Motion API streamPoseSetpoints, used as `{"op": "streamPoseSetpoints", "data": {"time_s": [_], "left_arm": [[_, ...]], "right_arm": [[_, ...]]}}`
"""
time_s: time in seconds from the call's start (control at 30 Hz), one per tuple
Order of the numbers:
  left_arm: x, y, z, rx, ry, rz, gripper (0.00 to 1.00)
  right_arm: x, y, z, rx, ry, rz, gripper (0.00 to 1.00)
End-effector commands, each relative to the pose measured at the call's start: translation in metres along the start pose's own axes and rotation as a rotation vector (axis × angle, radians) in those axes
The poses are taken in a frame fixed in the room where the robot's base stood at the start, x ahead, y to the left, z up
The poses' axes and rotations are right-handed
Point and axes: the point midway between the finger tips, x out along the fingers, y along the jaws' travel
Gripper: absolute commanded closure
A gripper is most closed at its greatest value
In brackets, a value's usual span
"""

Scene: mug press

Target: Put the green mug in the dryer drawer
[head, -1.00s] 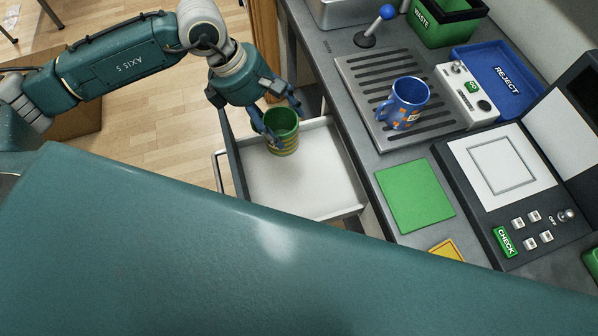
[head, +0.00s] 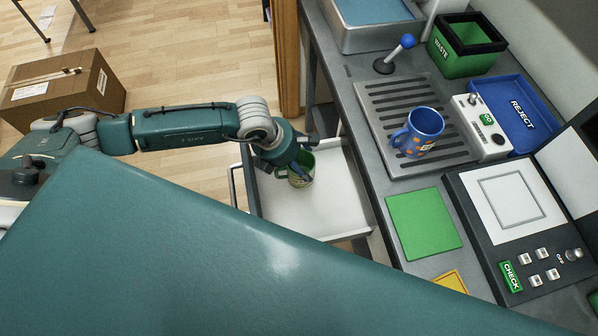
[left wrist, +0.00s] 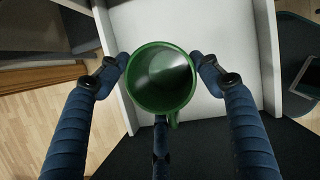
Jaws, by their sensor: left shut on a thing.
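The green mug (head: 301,172) is in the open drawer, toward its back left part. In the left wrist view I look into the mug (left wrist: 162,78) from above; its inside is empty and its handle points down in the picture. My left gripper (head: 301,168) is shut on the mug, with its fingers (left wrist: 164,82) on both sides of it. I cannot tell whether the mug's base touches the drawer floor. The white-floored dryer drawer (head: 318,212) is pulled out from the counter. My right gripper is not in view.
A blue mug (head: 418,131) with orange marks stands on the slatted rack (head: 379,104) on the counter. A green waste bin (head: 466,45), a blue reject tray (head: 522,112) and a blue-knobbed lever (head: 397,53) are behind. The drawer's front part is free.

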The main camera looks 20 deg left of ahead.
Motion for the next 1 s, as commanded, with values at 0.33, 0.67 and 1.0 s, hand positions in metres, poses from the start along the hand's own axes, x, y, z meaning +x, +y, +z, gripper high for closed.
{"op": "streamPoseSetpoints", "data": {"time_s": [0.33, 0.67, 1.0], "left_arm": [[0.038, 0.000, -0.015, 0.001, -0.001, -0.001, 0.73], [0.065, 0.000, -0.024, 0.002, -0.004, 0.000, 0.73], [0.066, 0.000, -0.026, 0.001, -0.001, 0.000, 0.16]], "right_arm": [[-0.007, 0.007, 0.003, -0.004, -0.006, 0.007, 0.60], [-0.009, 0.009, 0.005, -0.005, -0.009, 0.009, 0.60], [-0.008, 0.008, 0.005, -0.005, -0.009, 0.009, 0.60]]}}
